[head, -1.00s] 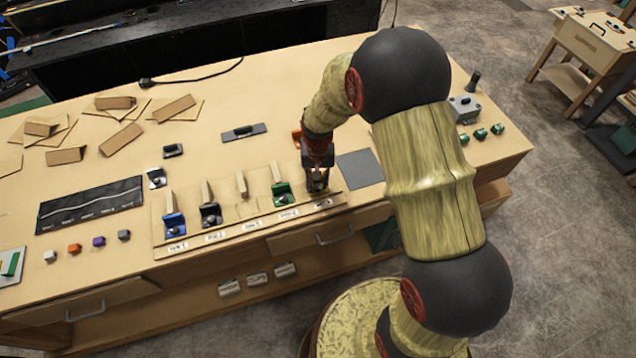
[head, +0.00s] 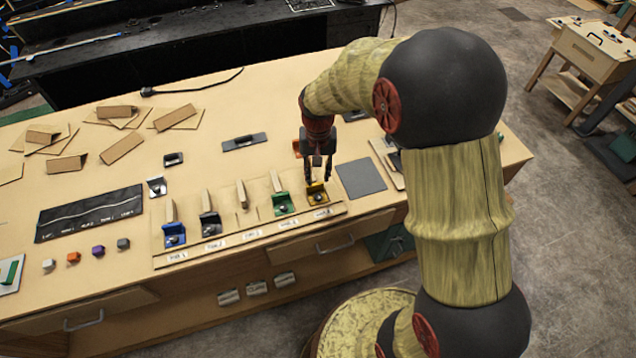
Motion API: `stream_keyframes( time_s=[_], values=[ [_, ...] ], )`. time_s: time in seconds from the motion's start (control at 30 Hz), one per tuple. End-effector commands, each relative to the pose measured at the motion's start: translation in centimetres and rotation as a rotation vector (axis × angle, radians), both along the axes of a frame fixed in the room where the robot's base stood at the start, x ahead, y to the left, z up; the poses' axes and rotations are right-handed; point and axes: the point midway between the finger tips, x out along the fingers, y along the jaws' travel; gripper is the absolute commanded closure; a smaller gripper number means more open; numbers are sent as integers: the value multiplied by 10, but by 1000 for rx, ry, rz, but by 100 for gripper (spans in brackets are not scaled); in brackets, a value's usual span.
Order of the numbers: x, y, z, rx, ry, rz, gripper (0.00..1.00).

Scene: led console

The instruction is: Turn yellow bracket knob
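The yellow bracket (head: 319,196) sits at the right end of the row on the wooden panel, with a dark knob on its front. My gripper (head: 317,178) is just above and behind the yellow bracket, pointing down. Whether the fingertips touch the bracket's upright part is hard to tell. The way the knob is turned is too small to read.
Green (head: 284,207), black (head: 210,225) and blue (head: 173,235) brackets stand to the left on the same panel. A grey square pad (head: 361,178) lies to the right. Cardboard pieces (head: 122,148) lie at the back left.

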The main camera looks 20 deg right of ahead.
Motion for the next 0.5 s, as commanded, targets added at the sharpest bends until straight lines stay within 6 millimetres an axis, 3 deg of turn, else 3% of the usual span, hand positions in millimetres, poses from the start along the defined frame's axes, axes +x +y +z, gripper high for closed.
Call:
stream_keyframes(
  time_s=[0.2,0.5],
  values=[
    [0,0,19,0,-1,0,73],
    [0,0,21,0,0,0,73]
  ],
)
